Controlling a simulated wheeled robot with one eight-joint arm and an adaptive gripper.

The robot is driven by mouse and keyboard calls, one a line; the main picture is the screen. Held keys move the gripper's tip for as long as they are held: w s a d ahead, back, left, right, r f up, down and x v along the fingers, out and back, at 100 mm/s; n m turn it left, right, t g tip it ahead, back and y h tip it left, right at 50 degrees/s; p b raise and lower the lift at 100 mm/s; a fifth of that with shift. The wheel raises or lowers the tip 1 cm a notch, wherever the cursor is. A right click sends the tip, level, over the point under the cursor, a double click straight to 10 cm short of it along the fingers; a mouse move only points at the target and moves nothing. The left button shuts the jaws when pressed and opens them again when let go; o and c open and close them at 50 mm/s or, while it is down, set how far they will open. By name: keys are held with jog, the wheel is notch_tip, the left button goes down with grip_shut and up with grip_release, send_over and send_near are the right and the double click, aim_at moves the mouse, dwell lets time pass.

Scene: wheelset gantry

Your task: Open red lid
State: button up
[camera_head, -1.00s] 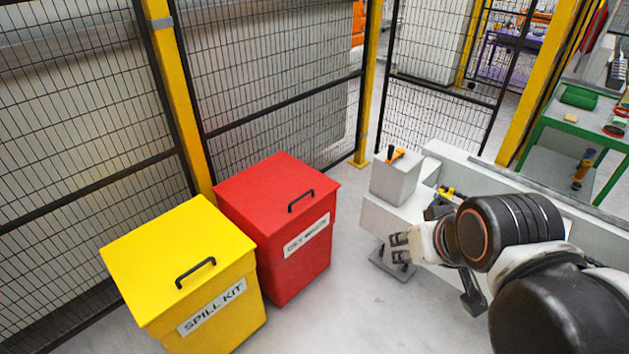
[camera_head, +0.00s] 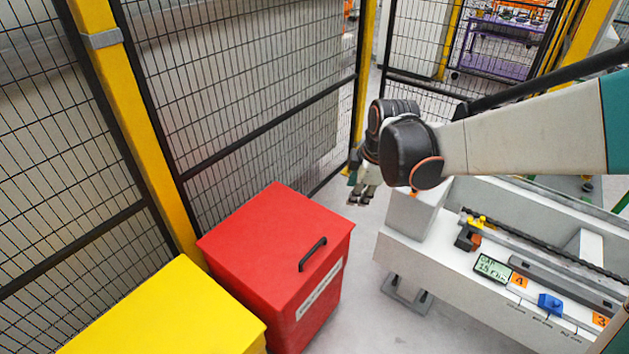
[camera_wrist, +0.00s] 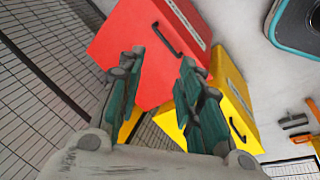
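The red bin with its red lid (camera_head: 265,235) stands on the floor at the lower middle of the head view. Its lid is closed, with a black handle (camera_head: 313,254) near the right edge. My gripper (camera_head: 362,197) is in the air beyond and to the right of the bin, apart from it. In the wrist view my gripper (camera_wrist: 158,75) has its two fingers spread, with nothing between them. Beyond the fingers the red lid (camera_wrist: 128,45) and its handle (camera_wrist: 167,39) show, a gap away.
A yellow bin (camera_head: 170,315) stands beside the red one at lower left. Mesh fencing with a yellow post (camera_head: 140,130) is behind the bins. A white gantry bench (camera_head: 450,265) with small parts is at the right. Some floor (camera_head: 355,300) is clear between.

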jog(key=w+a+f+n+g, duration=0.1)
jog(key=w+a+f+n, duration=0.35)
jog(key=f, duration=0.45)
jog(key=n+g, duration=0.1)
jog(key=n, duration=0.6)
send_near(315, 247)
jog(key=f+b, duration=0.1)
jog(key=f, duration=0.1)
jog(key=w+f+b, duration=0.1)
jog(key=f+b, duration=0.1)
jog(key=f, duration=0.1)
jog(key=a+f+b, duration=0.1)
jog(key=f+b, duration=0.1)
jog(key=f, duration=0.1)
jog(key=shift+w, duration=0.2)
jog(key=shift+c, duration=0.5)
grip_shut()
